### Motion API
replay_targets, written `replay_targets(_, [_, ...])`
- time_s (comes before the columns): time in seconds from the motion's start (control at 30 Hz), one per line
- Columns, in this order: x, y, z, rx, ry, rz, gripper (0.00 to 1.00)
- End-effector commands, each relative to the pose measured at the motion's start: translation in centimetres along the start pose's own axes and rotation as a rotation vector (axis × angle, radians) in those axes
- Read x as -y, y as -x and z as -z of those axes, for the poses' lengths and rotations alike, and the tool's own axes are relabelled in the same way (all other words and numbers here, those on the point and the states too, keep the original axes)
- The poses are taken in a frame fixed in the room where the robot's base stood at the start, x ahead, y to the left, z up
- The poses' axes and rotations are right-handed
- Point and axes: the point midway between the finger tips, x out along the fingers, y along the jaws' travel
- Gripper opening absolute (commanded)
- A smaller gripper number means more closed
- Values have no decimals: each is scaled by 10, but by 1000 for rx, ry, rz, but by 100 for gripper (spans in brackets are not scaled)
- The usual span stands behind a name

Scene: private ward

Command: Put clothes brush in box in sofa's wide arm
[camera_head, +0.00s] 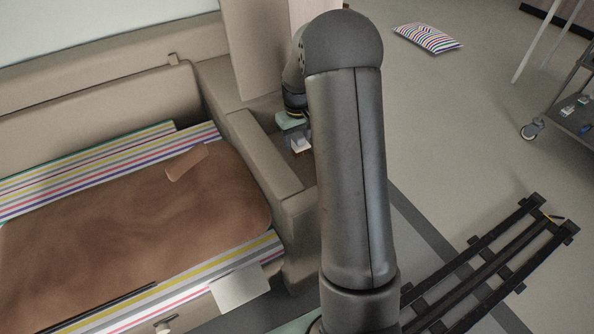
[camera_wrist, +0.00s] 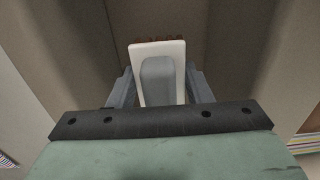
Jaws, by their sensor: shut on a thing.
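My gripper (camera_wrist: 160,88) is shut on a pale, flat piece with a grey middle, which I take as the clothes brush (camera_wrist: 158,72). In the head view the gripper's green body (camera_head: 290,122) shows beside my arm, with the whitish brush (camera_head: 301,145) just below it. They are over a darker recess in the sofa's wide arm (camera_head: 262,150), which looks like the box. My arm hides its right side, and I cannot tell how deep the brush is. A small reddish-brown patch shows beyond the brush in the wrist view; I cannot tell what it is.
A beige upright panel (camera_head: 250,50) stands behind the recess. A brown blanket (camera_head: 120,225) lies over striped bedding on the sofa, left of the arm. A striped pillow (camera_head: 428,38) lies on the floor. A black slatted rack (camera_head: 490,265) and a wheeled cart (camera_head: 575,118) are at right.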

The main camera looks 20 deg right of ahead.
Motion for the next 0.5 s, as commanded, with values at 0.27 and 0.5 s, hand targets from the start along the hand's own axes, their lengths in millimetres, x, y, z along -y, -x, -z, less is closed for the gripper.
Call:
replay_targets(0.27, [1,-41,0,1,0,0,18])
replay_targets(0.5, [1,-78,0,2,0,1,18])
